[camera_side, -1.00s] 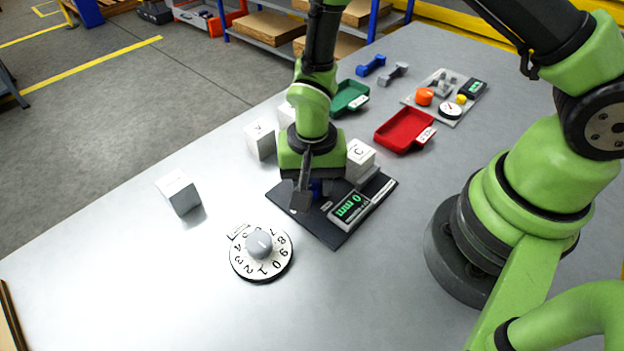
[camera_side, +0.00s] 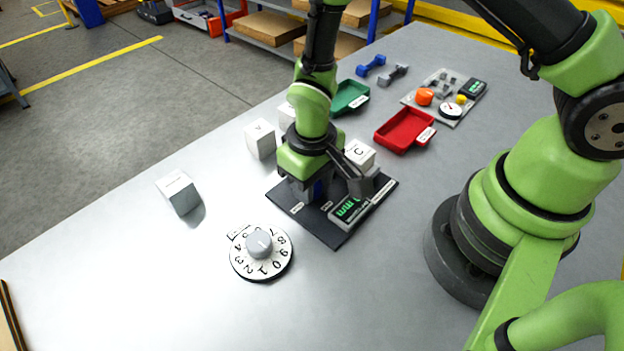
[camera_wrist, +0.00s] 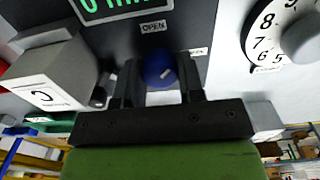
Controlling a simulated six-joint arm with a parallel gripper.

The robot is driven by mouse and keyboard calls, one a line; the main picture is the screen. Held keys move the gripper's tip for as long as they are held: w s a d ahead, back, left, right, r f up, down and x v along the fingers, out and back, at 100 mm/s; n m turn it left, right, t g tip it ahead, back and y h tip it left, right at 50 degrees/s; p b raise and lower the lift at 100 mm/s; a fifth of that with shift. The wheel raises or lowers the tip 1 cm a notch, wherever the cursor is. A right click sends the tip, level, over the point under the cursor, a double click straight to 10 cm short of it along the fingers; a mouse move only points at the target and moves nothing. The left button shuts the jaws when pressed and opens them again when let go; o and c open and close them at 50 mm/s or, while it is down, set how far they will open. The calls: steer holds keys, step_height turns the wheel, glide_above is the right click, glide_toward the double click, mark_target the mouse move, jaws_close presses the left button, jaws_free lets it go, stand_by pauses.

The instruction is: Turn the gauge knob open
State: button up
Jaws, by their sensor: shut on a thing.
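The gauge has a black base plate (camera_side: 330,226) and a display (camera_side: 350,208) that reads 0 mm, as far as I can make it out. Its blue knob (camera_wrist: 160,70) sits between my fingers in the wrist view. My gripper (camera_wrist: 159,80) is shut on the knob, one finger on either side. A small OPEN label (camera_wrist: 153,27) lies just beyond the knob, and a second, unreadable label (camera_wrist: 197,51) is to its right. In the side view my gripper (camera_side: 320,192) is down over the plate and hides most of the knob.
A white block marked C (camera_side: 360,153) stands close behind the gauge. A numbered dial (camera_side: 263,268) with a grey knob is at the front left. Other pale blocks (camera_side: 180,194) stand to the left. A red tray (camera_side: 404,131) lies behind.

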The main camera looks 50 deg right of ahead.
steer(key=n, duration=0.4)
steer(key=shift+n, duration=0.3)
steer(key=shift+s+n, duration=0.1)
steer(key=shift+n, duration=1.9)
steer(key=o, duration=0.9)
step_height(320, 180, up, 10)
steer(key=shift+f, duration=0.1)
